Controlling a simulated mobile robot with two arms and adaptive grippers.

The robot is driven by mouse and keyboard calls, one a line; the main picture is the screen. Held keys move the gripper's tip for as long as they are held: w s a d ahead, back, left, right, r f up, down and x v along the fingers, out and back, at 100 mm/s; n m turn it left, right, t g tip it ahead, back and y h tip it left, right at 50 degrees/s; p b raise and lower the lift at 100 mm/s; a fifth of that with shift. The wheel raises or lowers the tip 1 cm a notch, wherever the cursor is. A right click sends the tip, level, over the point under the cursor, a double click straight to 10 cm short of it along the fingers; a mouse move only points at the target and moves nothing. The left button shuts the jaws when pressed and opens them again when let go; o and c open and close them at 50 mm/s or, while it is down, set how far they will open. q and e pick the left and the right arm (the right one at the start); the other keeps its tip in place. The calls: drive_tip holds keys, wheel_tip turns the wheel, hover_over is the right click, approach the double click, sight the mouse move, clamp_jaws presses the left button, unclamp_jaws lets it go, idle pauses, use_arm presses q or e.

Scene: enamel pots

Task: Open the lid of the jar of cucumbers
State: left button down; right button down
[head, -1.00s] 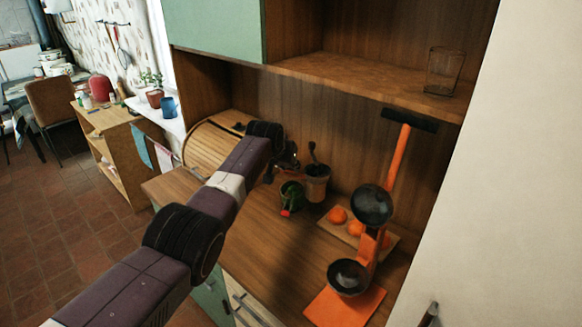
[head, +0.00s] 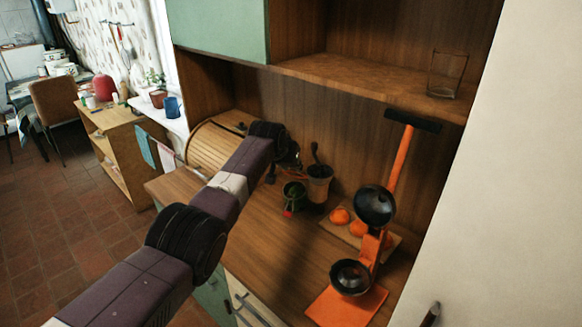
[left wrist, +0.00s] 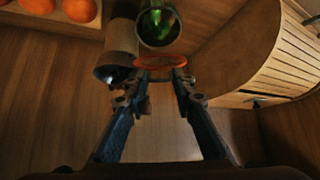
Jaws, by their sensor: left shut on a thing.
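The jar of cucumbers (head: 293,193) stands on the wooden counter, and its green inside shows from above in the left wrist view (left wrist: 158,24). An orange-red lid (left wrist: 160,63) is between the fingertips of my left gripper (left wrist: 162,76), beside the jar's mouth in that view. The lid looks apart from the jar. In the head view my left gripper (head: 289,163) is above and behind the jar, small and partly hidden by its arm. My right gripper is not in view.
Oranges lie on a board (head: 386,246) further right, next to an orange juicer stand (head: 350,305). A wooden bread box (head: 212,148) is at the left. The counter's front is clear.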

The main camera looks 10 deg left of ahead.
use_arm(q)
drive_tip(key=c, duration=1.6)
unclamp_jaws()
drive_tip(key=shift+s+r, duration=0.1)
drive_tip(key=v, duration=1.1)
drive_tip(key=shift+s+r, duration=0.2)
drive_tip(key=shift+s, duration=0.1)
drive_tip(key=shift+a, duration=0.15)
